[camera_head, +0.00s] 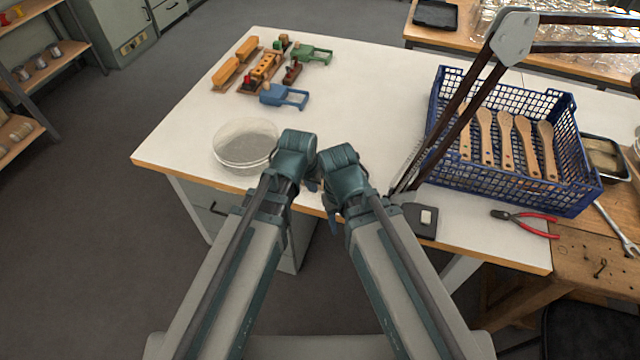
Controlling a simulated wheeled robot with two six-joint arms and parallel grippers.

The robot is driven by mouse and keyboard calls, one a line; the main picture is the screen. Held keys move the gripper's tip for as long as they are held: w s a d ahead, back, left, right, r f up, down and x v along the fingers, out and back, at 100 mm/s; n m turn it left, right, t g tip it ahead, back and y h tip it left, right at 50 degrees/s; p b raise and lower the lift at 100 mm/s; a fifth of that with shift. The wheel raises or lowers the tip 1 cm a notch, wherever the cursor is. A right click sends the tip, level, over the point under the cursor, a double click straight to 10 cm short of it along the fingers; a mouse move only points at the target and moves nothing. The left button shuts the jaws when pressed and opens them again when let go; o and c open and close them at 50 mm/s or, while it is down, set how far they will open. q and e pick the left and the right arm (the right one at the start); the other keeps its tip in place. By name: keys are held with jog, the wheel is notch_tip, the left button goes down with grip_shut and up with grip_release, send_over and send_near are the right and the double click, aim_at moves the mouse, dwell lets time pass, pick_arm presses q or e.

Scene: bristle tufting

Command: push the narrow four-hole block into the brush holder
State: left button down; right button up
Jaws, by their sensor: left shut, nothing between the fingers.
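A group of small parts lies at the far left of the white table. In it, an orange block with several dark holes (264,66) sits on a brown board. A darker brown block (292,72) lies to its right. A green holder (314,55) and a blue holder (285,97) lie flat at the group's right side. I cannot tell which is the brush holder. My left gripper (312,184) is shut and empty near the table's front edge, well short of the parts. My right gripper (332,212) is beside it; its fingers are mostly hidden.
A round whitish bowl (246,162) stands left of my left gripper. A blue crate (520,190) with wooden brush handles stands at the right, behind a dark lever arm (455,120). Red-handled pliers (535,229) lie in front of it. The table's middle is clear.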

aim_at(323, 184)
pick_arm(q)
jog(key=shift+f, duration=0.15)
jog(key=b+x, duration=1)
jog(key=shift+f+b, duration=0.3)
jog(key=shift+f, duration=0.1)
jog(key=w, duration=0.2)
jog(key=w+d+r+p, duration=0.1)
jog(key=shift+w+d, duration=0.2)
jog(key=shift+w, duration=0.15)
jog(key=shift+w+d, duration=0.2)
jog(key=shift+w, duration=0.35)
jog(key=shift+w+d, duration=0.2)
jog(key=shift+w, duration=0.3)
jog(key=shift+s, duration=0.15)
